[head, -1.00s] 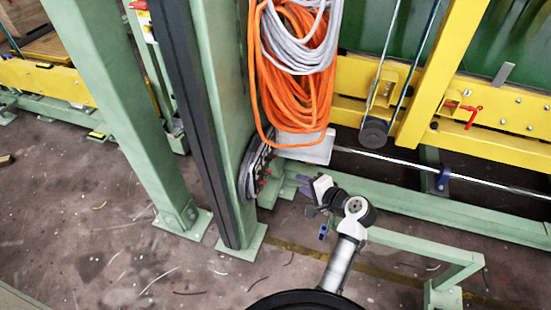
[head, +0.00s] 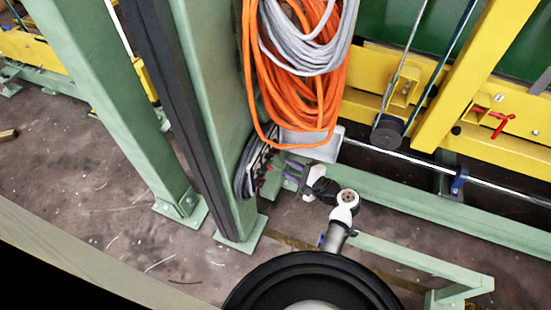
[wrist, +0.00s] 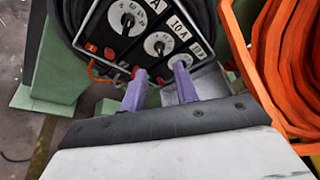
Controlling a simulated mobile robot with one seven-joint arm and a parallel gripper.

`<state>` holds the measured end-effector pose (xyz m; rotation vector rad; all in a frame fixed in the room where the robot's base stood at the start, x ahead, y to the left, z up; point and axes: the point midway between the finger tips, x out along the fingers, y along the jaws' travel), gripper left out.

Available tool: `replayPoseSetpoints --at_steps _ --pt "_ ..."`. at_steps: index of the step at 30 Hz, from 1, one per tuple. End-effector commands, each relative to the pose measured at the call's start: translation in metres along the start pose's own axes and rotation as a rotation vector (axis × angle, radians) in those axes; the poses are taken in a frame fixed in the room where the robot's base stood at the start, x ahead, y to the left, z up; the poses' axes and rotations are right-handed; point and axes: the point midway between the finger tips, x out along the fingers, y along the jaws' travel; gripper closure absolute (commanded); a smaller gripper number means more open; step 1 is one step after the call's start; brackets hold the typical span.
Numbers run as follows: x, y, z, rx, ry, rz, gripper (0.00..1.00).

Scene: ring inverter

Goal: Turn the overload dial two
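A black control panel (wrist: 118,40) with white-faced dials fills the upper middle of the wrist view. One dial (wrist: 127,17) is at the upper left, a second dial (wrist: 157,44) lies lower right of it, and a third (wrist: 197,48) shows partly at the right. Labels include "10 A"; I cannot tell which is overload dial two. My gripper (wrist: 158,66) has two purple fingers apart, empty, just below the second dial; contact cannot be told. In the head view the panel (head: 257,165) is edge-on on the green post, with my gripper (head: 293,173) to its right.
Red buttons (wrist: 108,53) sit along the panel's lower edge. Orange hose coils (head: 300,80) hang above the gripper and show close on the right in the wrist view. A grey box (head: 315,145) is under the coils. A green frame beam (head: 430,205) runs right of my arm.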

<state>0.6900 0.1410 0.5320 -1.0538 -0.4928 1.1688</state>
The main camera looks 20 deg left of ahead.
Motion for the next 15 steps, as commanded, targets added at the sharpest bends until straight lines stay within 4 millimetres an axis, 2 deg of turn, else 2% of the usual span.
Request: replayPoseSetpoints --at_steps 3,6,10,15 --pt "0.027 -0.001 0.001 -0.001 -0.003 0.002 0.70" --pt "0.043 0.000 0.001 -0.001 -0.001 0.002 0.70" --pt "0.060 0.000 0.000 -0.001 -0.001 0.001 0.70" --pt "0.069 0.000 0.000 -0.001 0.001 0.001 0.70"
